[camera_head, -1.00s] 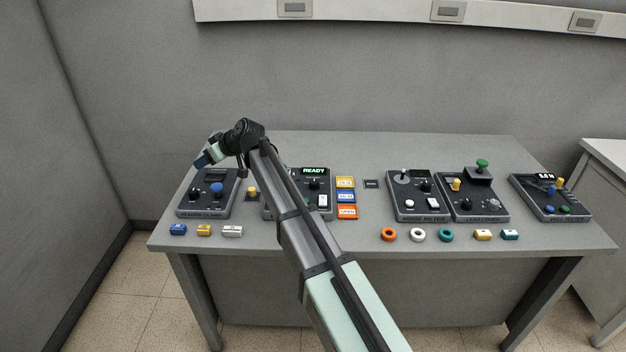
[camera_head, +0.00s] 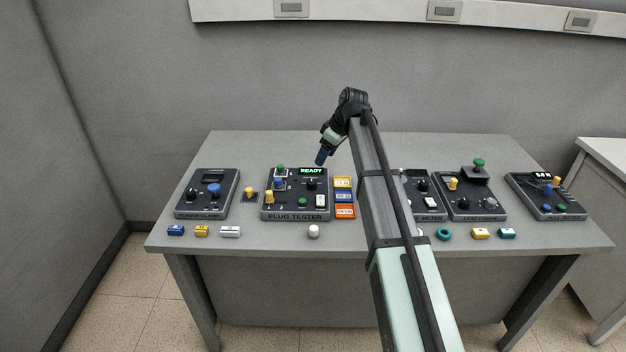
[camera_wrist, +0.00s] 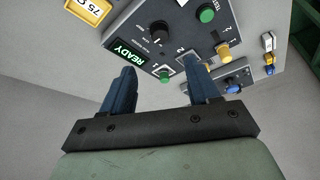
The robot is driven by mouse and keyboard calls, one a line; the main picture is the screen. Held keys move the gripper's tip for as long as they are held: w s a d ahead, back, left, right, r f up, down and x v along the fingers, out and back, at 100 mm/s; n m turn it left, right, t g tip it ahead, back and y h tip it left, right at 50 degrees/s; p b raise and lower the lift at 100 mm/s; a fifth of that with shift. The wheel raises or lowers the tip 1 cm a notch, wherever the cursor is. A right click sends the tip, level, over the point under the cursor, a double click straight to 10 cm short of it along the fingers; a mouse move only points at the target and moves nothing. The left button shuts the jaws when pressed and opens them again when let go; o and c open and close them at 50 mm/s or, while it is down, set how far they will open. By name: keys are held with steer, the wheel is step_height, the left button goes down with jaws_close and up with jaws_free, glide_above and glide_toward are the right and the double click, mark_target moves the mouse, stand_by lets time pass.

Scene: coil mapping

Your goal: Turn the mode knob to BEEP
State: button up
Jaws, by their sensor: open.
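The plug tester (camera_head: 295,215) is a dark box in the middle-left of the table with a lit green READY display (camera_head: 311,171). A black knob (camera_head: 310,184), which looks like the mode knob, sits just below the display. It also shows in the wrist view (camera_wrist: 160,29), where its position markings are too small to read. My gripper (camera_head: 320,160) is open and empty, above the back right part of the tester. In the wrist view its blue fingers (camera_wrist: 162,72) are apart, with the knob beyond them, not touched.
A blue-knobbed panel (camera_head: 212,190) is at left; my arm partly covers another panel (camera_head: 428,202).

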mark_target(312, 181)
steer(key=x, duration=1.2)
steer(key=shift+w+a+f, duration=0.15)
steer(key=shift+a+f, duration=0.1)
steer(key=c, duration=1)
steer(key=shift+c, duration=0.2)
steer(key=shift+m, duration=0.3)
steer(key=m+t, duration=0.1)
steer(key=m, duration=0.2)
steer(key=shift+h, duration=0.4)
steer(key=m+h, duration=0.1)
steer(key=m, duration=0.1)
steer(key=m+t, duration=0.1)
steer(key=m, duration=0.2)
steer(key=shift+a+h, duration=0.15)
steer(key=shift+h, duration=0.25)
steer(key=shift+m, duration=0.3)
steer(key=o, duration=1)
